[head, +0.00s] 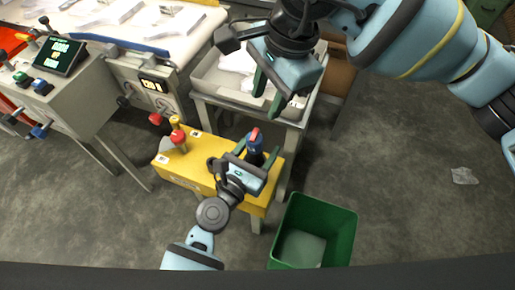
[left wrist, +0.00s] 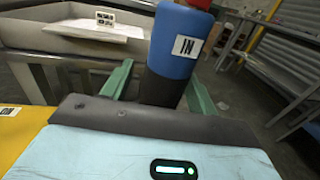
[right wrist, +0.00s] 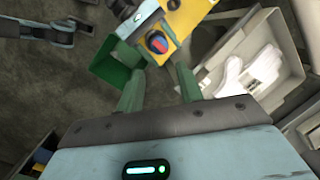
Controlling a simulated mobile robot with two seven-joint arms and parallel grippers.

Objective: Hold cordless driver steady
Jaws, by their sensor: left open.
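I cannot make out anything that is clearly a cordless driver. A blue upright thing with a red top and an "IN" label (left wrist: 180,45) stands at the right end of the yellow bench (head: 205,165); it also shows in the head view (head: 256,147). My left gripper (head: 257,157) is open, with one finger on each side of its dark lower part. Whether the fingers touch it is unclear. My right gripper (head: 269,94) is open and empty, high above the bench and pointing down. In the right wrist view the blue and red top (right wrist: 158,42) lies beyond its fingers.
A green bin (head: 338,222) stands on the floor right of the bench. Behind the bench is a grey-white tray table (head: 210,82) with white gloves. A red knob (head: 178,137) stands at the bench's left end. A machine with a display (head: 60,55) is at left. The right floor is mostly clear.

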